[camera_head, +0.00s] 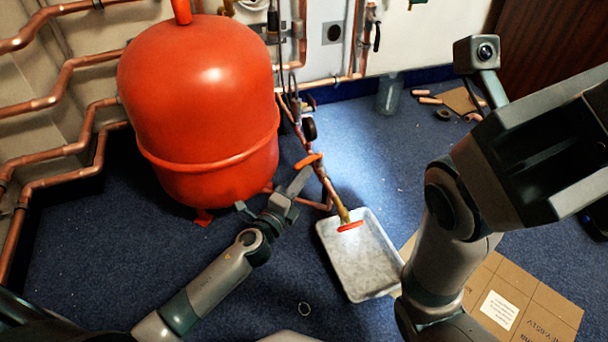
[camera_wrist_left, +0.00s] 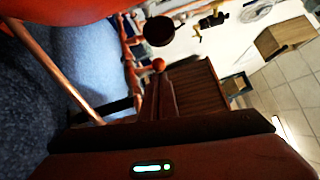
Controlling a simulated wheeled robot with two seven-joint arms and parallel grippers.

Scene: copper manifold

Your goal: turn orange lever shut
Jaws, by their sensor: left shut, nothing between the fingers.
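The orange lever (camera_head: 308,160) sits on the slanting copper pipe to the right of the red tank in the head view. My left gripper (camera_head: 301,180) is shut and empty, with its tip just below and beside this lever. I cannot tell whether they touch. A second orange-red handle (camera_head: 350,226) is on the brass valve at the pipe's lower end, over the tray. My right arm fills the right side; its gripper body (camera_head: 560,130) is in view, but its fingers cannot be made out.
The large red tank (camera_head: 200,95) stands close to the left gripper. A grey metal tray (camera_head: 345,255) lies below the valve. Copper pipes (camera_head: 70,65) run along the left wall. Cardboard (camera_head: 535,300) lies at lower right. Blue carpet is clear around the left forearm.

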